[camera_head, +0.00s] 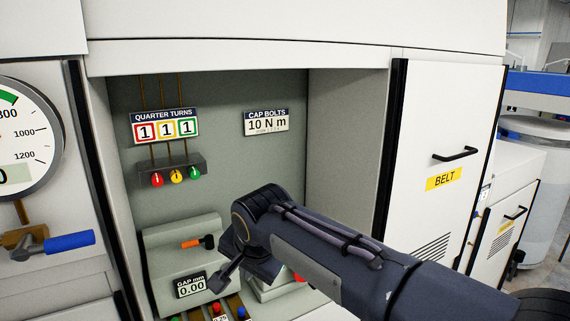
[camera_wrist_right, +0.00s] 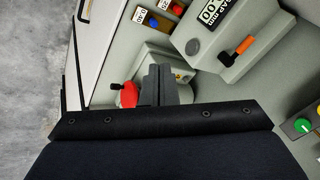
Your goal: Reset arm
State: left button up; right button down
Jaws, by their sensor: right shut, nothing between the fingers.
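My right arm reaches in from the lower right in the head view, into the open bay of the machine. Its gripper (camera_head: 224,278) is partly hidden by the wrist and points down and left, close to the gap box. In the right wrist view the two dark fingers (camera_wrist_right: 158,84) are together with nothing between them. A red knob (camera_wrist_right: 129,95) shows just left of the fingers. The grey gap box (camera_head: 180,239) carries an orange-handled lever (camera_head: 196,243) and a display (camera_head: 191,285) reading 0.00. My left gripper is not in view.
A quarter-turns panel (camera_head: 165,126) reads 1 1 1 above red, yellow and green knobs. Left are a round gauge (camera_head: 22,135) and a blue-handled valve (camera_head: 70,243). The belt door (camera_head: 450,130) is at right. The bay's upper middle is free.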

jog(key=s+d+f+n+y, duration=0.1)
jog(key=s+d, duration=0.3)
jog(key=d, duration=0.6)
jog(key=s+d+f+y, duration=0.1)
jog(key=s+d+f, duration=0.15)
jog(key=d, duration=0.75)
jog(key=s+d+f+n, duration=0.1)
jog(key=s+d+f, duration=0.3)
jog(key=s, duration=0.5)
jog(key=s+d+f+n, duration=0.1)
jog(key=s+d+f, duration=0.2)
jog(key=s, duration=0.6)
jog(key=shift+s+d+f+n+h, duration=0.3)
jog(key=shift+s+d+f+n, duration=0.1)
jog(key=shift+f, duration=0.25)
